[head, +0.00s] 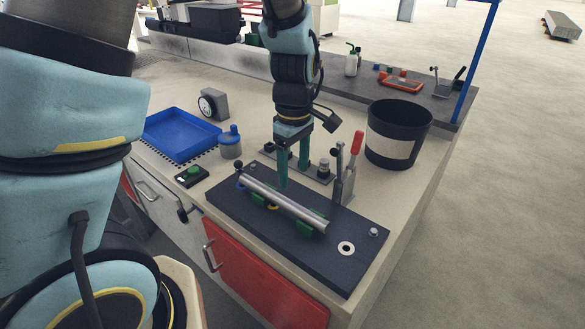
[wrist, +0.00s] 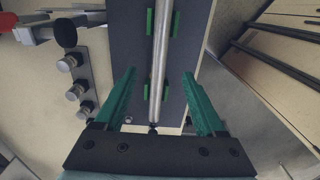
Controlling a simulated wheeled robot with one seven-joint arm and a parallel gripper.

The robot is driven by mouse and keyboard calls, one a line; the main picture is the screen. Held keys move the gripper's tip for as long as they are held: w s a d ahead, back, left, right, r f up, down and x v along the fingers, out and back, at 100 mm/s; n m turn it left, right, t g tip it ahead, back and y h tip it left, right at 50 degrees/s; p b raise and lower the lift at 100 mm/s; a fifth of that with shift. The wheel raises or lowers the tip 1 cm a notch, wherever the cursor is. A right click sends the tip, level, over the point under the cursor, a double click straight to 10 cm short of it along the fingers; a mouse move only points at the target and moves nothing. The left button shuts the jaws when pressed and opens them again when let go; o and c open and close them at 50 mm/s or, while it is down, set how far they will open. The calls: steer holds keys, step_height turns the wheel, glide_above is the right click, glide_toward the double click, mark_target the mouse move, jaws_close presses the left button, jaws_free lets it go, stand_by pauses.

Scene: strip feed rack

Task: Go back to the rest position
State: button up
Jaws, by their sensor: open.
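My gripper (head: 293,165) is open, with its two green fingers pointing down over the dark fixture plate (head: 335,265). In the wrist view my gripper (wrist: 152,95) shows its fingers spread wide apart with nothing held. A silver metal rod (head: 283,204) lies in green supports on the plate, just below and in front of the fingers in the head view. In the wrist view the rod (wrist: 159,50) runs between the two finger lines, beyond the tips. Contact between fingers and rod is not visible.
A red-handled toggle clamp (head: 346,165) stands at the plate's right. A black bin (head: 397,135) is behind it. A blue tray (head: 183,135), a grey-blue bottle (head: 230,145) and a green button box (head: 191,176) are at left. A plate with metal knobs (head: 323,168) sits behind my gripper.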

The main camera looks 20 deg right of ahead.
steer(key=w+a+r+m, duration=0.1)
steer(key=a+r+m, duration=0.1)
steer(key=a, duration=0.7)
steer(key=w+a+r+m+t, duration=0.1)
steer(key=a+r+m, duration=0.1)
steer(key=a, duration=0.7)
steer(key=w+a+r+m, duration=0.2)
steer(key=a+m, duration=0.1)
steer(key=a, duration=0.6)
steer(key=shift+a+t, duration=0.15)
steer(key=shift+t, duration=0.15)
